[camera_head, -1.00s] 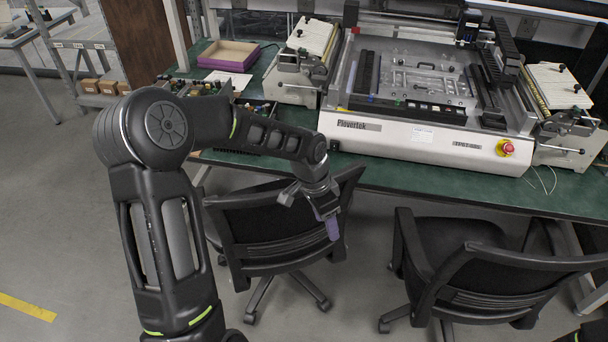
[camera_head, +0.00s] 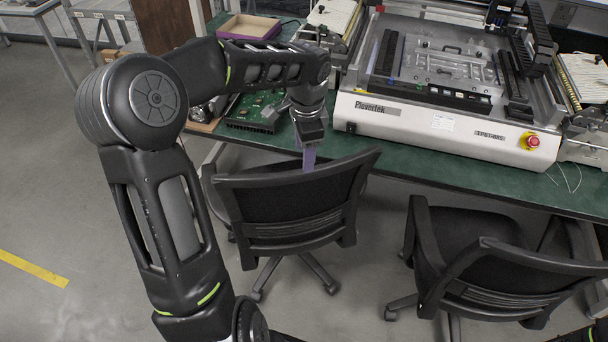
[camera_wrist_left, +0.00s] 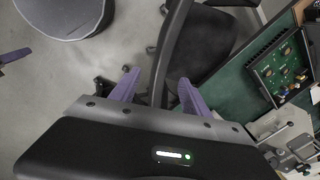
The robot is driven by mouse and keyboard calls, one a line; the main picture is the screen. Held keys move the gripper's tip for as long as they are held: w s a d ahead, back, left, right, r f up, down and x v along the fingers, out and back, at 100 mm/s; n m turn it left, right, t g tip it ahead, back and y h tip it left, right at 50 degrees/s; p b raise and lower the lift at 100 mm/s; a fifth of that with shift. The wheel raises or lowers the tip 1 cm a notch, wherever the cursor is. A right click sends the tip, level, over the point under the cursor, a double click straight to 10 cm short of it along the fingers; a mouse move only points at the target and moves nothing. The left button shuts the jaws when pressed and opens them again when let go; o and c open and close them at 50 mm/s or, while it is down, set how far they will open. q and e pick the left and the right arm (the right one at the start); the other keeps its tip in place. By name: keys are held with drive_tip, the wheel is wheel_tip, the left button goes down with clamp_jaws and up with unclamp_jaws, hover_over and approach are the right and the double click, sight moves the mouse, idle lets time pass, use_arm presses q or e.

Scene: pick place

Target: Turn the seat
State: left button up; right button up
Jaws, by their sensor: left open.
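The left black office chair (camera_head: 290,208) stands at the green bench with its backrest toward me. Its backrest edge and dark seat (camera_wrist_left: 200,45) show in the left wrist view. My left gripper (camera_head: 308,158) is at the top edge of that backrest in the head view. In the left wrist view its purple fingers (camera_wrist_left: 158,90) are apart, with the backrest edge passing between them. I cannot tell whether either finger touches it. A purple finger, likely of my right gripper (camera_wrist_left: 14,56), shows at the left edge of the wrist view; its opening cannot be made out.
A second black chair (camera_head: 490,262) stands to the right. The green bench (camera_head: 420,175) carries a large white machine (camera_head: 440,122), a purple tray (camera_head: 250,27) and a circuit board (camera_head: 255,110). Grey floor (camera_head: 90,220) is open at the left.

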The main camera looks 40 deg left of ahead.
use_arm(q)
drive_tip(key=f+b, duration=0.2)
drive_tip(key=f, duration=0.1)
drive_tip(key=f+b, duration=0.2)
drive_tip(key=f, duration=0.1)
drive_tip(key=f+b, duration=0.2)
drive_tip(key=f, duration=0.1)
drive_tip(key=shift+w+a+f, duration=0.35)
drive_tip(key=shift+f, duration=0.05)
drive_tip(key=shift+c, duration=0.5)
drive_tip(key=c, duration=0.8)
drive_tip(key=shift+c, duration=1.4)
drive_tip(key=shift+s+d+f, duration=0.1)
clamp_jaws()
